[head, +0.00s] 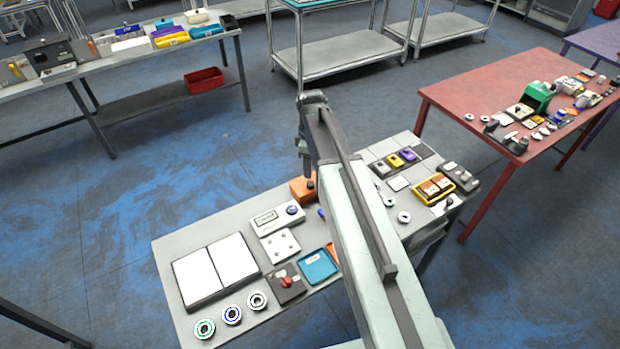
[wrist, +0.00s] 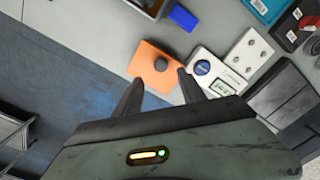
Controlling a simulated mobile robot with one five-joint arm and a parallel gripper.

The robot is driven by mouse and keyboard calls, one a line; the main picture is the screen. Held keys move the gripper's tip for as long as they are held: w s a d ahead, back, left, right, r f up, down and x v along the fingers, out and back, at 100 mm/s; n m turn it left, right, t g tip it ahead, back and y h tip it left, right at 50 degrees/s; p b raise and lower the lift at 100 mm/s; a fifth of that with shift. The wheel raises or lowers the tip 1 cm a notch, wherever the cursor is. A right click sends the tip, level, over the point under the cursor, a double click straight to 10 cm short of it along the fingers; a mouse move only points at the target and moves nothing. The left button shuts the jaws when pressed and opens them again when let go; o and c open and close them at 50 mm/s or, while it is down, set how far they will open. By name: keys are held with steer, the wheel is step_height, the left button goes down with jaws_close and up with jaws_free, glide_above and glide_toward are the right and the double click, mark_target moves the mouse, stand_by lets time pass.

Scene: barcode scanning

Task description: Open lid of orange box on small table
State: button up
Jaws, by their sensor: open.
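The orange box (head: 301,190) stands near the far edge of the small grey table (head: 178,251), partly hidden behind my arm in the head view. I cannot tell how high the fingertips are above the box. In the head view the fingertips are hard to make out.
A white device with a blue button (head: 278,219) sits beside the box; it also shows in the wrist view (wrist: 216,72). A blue block (wrist: 182,17) lies close by. An open white-paged book (head: 215,268), a teal tray (head: 317,266) and several rolls crowd the table.

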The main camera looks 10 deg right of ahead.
mark_target(310, 183)
step_height(310, 183, down, 8)
steer(key=b, duration=0.8)
steer(key=shift+s, duration=0.1)
steer(key=shift+r, duration=0.1)
jaws_close()
stand_by(0.7)
